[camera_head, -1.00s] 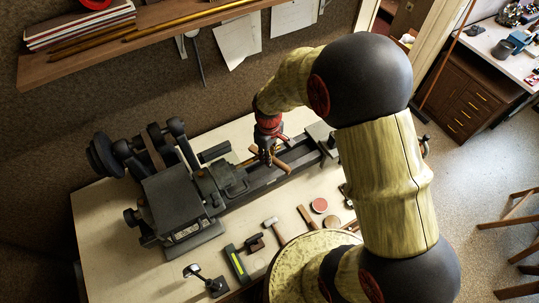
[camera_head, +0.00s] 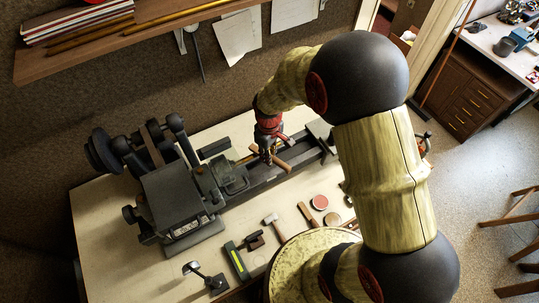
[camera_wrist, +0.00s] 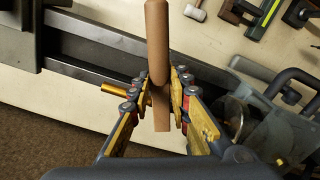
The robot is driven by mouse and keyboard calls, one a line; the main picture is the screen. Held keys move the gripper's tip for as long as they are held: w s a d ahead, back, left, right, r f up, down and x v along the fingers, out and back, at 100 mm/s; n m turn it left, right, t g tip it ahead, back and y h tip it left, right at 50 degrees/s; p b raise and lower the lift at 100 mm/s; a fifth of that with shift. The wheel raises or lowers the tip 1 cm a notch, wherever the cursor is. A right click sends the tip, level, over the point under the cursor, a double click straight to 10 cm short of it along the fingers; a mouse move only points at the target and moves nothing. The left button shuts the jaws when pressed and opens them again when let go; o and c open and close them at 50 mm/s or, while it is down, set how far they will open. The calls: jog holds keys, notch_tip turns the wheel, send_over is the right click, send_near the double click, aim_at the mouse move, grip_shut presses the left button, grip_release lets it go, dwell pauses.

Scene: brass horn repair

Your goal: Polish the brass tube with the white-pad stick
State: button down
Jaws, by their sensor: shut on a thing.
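My gripper (camera_head: 266,155) is over the lathe bed, with its fingers pointing down. In the wrist view, my gripper (camera_wrist: 160,90) is shut on a brown wooden stick (camera_wrist: 157,35). The stick also shows in the head view (camera_head: 284,165), lying across the bed. A lighter block-like part of it (camera_wrist: 162,112) shows between the fingers; I cannot make out a white pad. The fingers hide the middle, so I cannot tell whether stick and tube touch.
The dark lathe (camera_head: 170,205) fills the left of the bench (camera_head: 110,255). A shelf (camera_head: 60,62) hangs above.

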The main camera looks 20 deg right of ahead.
jog(key=shift+f+b, duration=0.3)
jog(key=shift+f, duration=0.15)
jog(key=shift+d, duration=0.2)
dwell(0.4)
jog(key=shift+a+f, duration=0.1)
jog(key=shift+a, duration=0.05)
dwell(0.6)
dwell(0.5)
dwell(0.5)
jog(key=shift+b, duration=0.5)
dwell(1.2)
dwell(0.5)
